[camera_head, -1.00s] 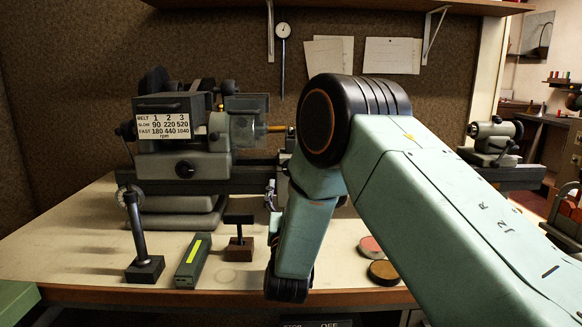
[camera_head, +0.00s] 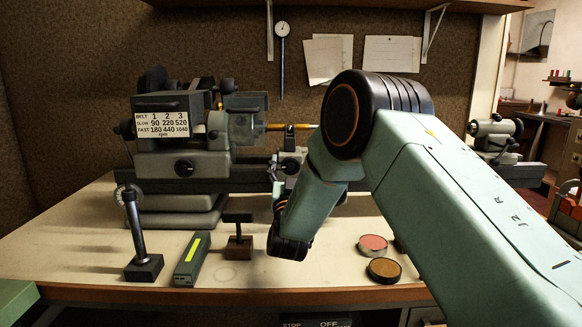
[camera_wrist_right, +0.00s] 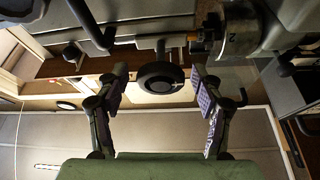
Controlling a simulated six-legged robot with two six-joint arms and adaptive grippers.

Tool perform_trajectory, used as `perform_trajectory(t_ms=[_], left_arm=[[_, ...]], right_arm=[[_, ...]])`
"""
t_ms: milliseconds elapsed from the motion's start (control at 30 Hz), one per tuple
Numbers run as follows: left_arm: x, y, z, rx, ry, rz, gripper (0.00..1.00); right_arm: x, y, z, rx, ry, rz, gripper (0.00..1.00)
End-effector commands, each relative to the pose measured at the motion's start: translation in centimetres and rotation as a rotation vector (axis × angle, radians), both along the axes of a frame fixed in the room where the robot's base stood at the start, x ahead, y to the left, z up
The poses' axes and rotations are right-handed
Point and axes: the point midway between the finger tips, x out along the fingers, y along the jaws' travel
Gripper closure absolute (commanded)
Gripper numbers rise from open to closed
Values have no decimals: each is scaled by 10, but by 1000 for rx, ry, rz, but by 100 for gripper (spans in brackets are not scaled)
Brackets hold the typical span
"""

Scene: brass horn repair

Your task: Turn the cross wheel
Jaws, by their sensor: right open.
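A small lathe (camera_head: 185,168) with a belt speed plate stands at the back of the bench. In the right wrist view a round dark wheel with a pale ring (camera_wrist_right: 160,78) faces me, which I take to be the cross wheel. My right gripper (camera_wrist_right: 158,88) is open, with one finger on each side of this wheel. A gap shows beside each finger, and I cannot tell how deep the fingers reach. In the head view my right arm hides the wheel. My left gripper is not in view.
On the bench (camera_head: 80,232) are a stand with a post (camera_head: 139,230), a green bar with a yellow strip (camera_head: 192,258), a dark T-shaped tool (camera_head: 239,240) and two round tins (camera_head: 373,245), (camera_head: 384,271). A brass rod (camera_head: 290,127) sticks out of the lathe.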

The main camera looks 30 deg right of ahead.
Motion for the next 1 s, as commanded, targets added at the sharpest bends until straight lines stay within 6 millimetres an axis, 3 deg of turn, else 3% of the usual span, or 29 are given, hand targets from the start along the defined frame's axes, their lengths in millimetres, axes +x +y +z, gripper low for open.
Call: perform_trajectory(t_ms=[67,700,1000], left_arm=[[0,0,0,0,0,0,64],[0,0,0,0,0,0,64],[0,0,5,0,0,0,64]], right_arm=[[1,0,0,0,0,0,33],[1,0,0,0,0,0,87],[1,0,1,-30,19,2,88]])
